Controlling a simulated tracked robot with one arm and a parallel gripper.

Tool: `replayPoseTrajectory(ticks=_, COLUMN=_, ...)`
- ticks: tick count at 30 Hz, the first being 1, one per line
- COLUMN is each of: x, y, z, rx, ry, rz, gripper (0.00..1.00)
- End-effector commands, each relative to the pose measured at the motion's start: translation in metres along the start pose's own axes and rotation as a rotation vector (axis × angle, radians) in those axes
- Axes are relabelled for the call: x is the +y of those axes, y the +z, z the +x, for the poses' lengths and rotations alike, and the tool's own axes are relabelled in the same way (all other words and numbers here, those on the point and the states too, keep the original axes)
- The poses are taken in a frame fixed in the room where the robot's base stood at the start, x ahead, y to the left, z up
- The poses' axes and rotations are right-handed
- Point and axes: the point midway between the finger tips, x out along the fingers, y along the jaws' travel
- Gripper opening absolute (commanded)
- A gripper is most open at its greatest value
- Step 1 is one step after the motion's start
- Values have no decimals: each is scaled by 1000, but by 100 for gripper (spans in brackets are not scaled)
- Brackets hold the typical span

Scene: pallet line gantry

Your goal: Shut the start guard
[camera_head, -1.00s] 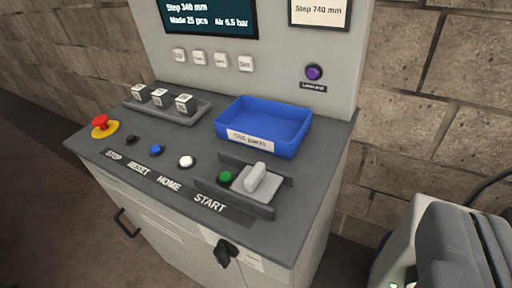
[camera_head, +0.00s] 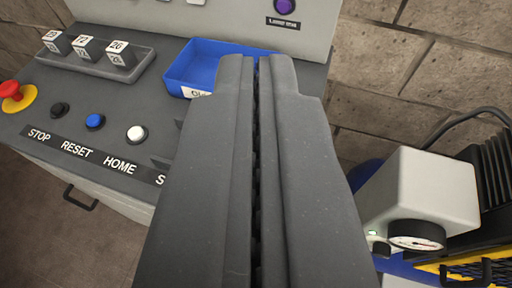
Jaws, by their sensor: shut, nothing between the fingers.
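My gripper (camera_head: 257,62) is shut and empty. Its two dark grey fingers reach up the middle of the view, over the right part of the console. The start guard and the green start button are hidden behind my fingers. Only the first letter of the START label (camera_head: 161,180) shows at their left edge. I cannot tell whether my fingers touch anything.
The grey console top (camera_head: 120,118) carries a white HOME button (camera_head: 136,134), a blue RESET button (camera_head: 95,121), a black button (camera_head: 60,110) and a red STOP button (camera_head: 11,91). A blue bin (camera_head: 190,68) stands behind. A unit with a gauge (camera_head: 417,236) is at right.

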Motion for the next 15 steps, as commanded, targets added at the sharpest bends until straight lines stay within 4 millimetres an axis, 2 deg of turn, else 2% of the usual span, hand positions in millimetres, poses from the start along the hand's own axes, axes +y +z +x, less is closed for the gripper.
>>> replayPoseTrajectory(ticks=1, x=3, y=-3, z=10, rx=-36, ry=-10, rz=17, gripper=0)
replayPoseTrajectory(ticks=5, x=11, y=5, z=42, rx=-176, ry=-53, rz=85, gripper=0)
replayPoseTrajectory(ticks=9, x=19, y=22, z=79, rx=-361, ry=-115, rz=179, gripper=0)
replayPoseTrajectory(ticks=15, x=42, y=54, z=115, rx=-606, ry=-208, rz=326, gripper=0)
